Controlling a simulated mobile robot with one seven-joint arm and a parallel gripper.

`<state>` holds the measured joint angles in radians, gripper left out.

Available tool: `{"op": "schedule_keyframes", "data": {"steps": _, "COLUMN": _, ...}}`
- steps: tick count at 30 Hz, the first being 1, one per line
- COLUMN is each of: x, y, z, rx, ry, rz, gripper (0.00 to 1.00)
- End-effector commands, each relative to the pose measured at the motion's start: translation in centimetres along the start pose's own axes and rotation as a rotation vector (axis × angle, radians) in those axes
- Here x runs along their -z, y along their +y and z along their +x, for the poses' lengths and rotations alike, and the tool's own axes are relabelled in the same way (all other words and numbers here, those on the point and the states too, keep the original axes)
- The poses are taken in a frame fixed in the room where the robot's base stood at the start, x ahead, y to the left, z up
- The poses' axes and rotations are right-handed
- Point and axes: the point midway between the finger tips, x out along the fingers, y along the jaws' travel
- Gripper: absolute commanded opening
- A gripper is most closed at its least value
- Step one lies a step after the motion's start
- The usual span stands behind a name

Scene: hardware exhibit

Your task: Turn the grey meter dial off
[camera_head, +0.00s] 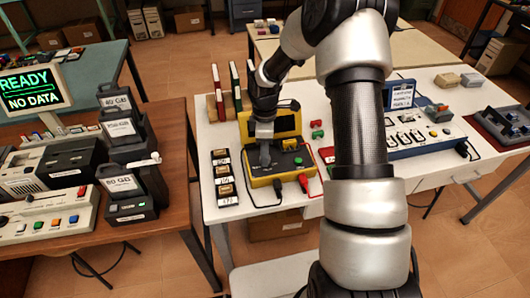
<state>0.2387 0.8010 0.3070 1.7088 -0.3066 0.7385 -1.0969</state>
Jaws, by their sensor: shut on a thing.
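The yellow meter (268,181) stands on the white table, left of my arm, with its dark display lid raised at the back. My gripper (264,160) points down onto the left part of the meter's face. It is shut on the grey dial, which the fingers almost wholly hide, so its setting cannot be read. A green button (298,160) shows on the face to the right of my gripper.
Red and black leads (312,186) lie at the meter's right front. Several small labelled boxes (224,182) line its left side, with books (235,86) behind. A blue-white panel (407,134) stands right of my arm. A brown desk (170,210) holds electronics at left.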

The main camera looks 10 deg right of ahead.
Motion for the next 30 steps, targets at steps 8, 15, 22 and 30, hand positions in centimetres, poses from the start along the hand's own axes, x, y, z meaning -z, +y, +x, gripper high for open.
{"op": "schedule_keyframes", "data": {"steps": 8, "x": -0.05, "y": -0.01, "z": -0.01, "rx": 0.001, "ry": -0.005, "rz": -0.065, "gripper": 0.05}}
{"op": "schedule_keyframes", "data": {"steps": 15, "x": -0.05, "y": 0.00, "z": 0.00, "rx": 0.000, "ry": -0.005, "rz": -0.074, "gripper": 0.05}}
{"op": "schedule_keyframes", "data": {"steps": 22, "x": -0.05, "y": 0.00, "z": 0.00, "rx": 0.000, "ry": -0.005, "rz": -0.074, "gripper": 0.30}}
{"op": "schedule_keyframes", "data": {"steps": 30, "x": -0.02, "y": 0.00, "z": 0.00, "rx": 0.000, "ry": -0.005, "rz": -0.073, "gripper": 0.46}}
